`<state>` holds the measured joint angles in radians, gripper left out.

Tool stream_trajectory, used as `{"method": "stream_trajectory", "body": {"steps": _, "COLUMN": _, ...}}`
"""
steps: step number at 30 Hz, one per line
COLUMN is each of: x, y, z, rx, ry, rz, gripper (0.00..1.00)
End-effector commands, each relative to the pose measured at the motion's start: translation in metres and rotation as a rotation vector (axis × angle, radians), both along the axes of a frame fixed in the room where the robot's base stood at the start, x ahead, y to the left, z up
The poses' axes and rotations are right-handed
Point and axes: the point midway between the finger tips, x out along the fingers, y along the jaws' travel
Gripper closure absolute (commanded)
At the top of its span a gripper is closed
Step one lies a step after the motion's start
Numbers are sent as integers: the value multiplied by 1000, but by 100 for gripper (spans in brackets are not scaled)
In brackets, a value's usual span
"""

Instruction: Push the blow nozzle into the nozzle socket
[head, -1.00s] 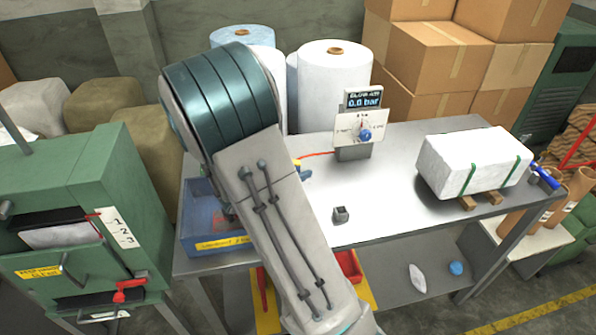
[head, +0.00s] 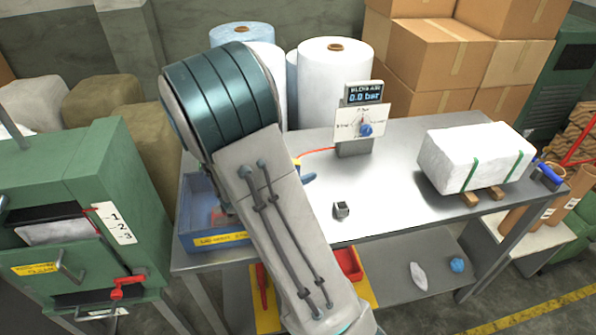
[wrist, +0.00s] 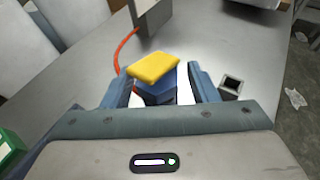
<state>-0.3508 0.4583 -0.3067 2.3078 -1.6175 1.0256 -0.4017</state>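The blow nozzle, blue with a yellow top (wrist: 153,67), stands between the fingers of my gripper (wrist: 160,80) in the wrist view. A gap shows between its blue body and the right finger; the yellow top's left corner overlaps the left finger. The gripper looks open around it. In the head view my arm hides most of the nozzle and gripper; a blue tip and a bit of yellow show beside the arm. The nozzle socket appears to be the small grey square block with a dark opening (head: 341,210), right of the gripper, also in the wrist view (wrist: 231,86).
A gauge stand (head: 354,148) reading 0.0 bar stands behind, with an orange hose (head: 318,152) leading from it. A white wrapped block (head: 470,158) lies at right. A blue bin (head: 210,240) is at left. The bench between socket and block is clear.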

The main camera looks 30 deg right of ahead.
Motion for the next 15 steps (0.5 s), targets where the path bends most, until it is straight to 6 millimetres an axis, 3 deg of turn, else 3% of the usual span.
{"method": "stream_trajectory", "body": {"steps": 8, "x": -3, "y": 12, "z": 4, "rx": 0, "ry": -1, "rz": 4, "gripper": 46}}
{"method": "stream_trajectory", "body": {"steps": 15, "x": -18, "y": 57, "z": 21, "rx": 2, "ry": -4, "rz": 6, "gripper": 46}}
